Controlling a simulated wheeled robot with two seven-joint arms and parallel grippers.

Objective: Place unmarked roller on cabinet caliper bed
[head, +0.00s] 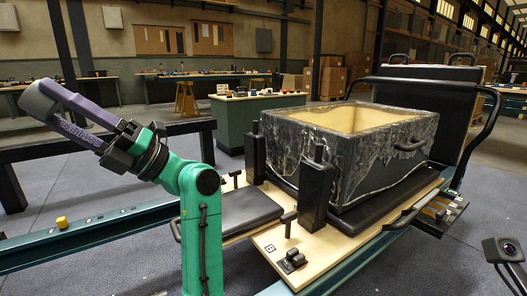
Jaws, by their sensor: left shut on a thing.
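My right gripper is not in view.
A reformer carriage carries a big dark crate (360,175) in torn clear wrap, between the arm and the right side. A teal rail (95,233) with a small yellow block (62,222) crosses the left foreground. A black beam (90,150) runs behind. Grey floor is open around the cabinet.

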